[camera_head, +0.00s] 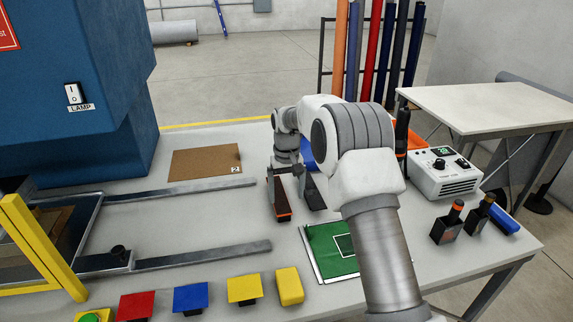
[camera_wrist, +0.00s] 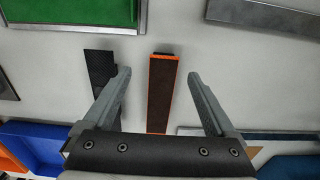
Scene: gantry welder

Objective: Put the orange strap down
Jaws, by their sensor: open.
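The orange strap (camera_wrist: 162,92) is a long dark brown strip with orange edges. It lies on the table between the spread fingers of my gripper (camera_wrist: 159,76), with a gap on both sides. In the head view the strap (camera_head: 281,200) lies below my wrist, its orange near end showing. My gripper is open and holds nothing. I cannot tell how high the fingertips are above the table. A dark grey strap (camera_wrist: 100,75) lies beside it, partly behind one finger; it also shows in the head view (camera_head: 314,194).
A green mat (camera_head: 326,262) lies at the near right and a brown board marked 2 (camera_head: 205,162) at the back left. Metal rails (camera_head: 180,195) run to the left. A white control box (camera_head: 444,172) stands at right.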

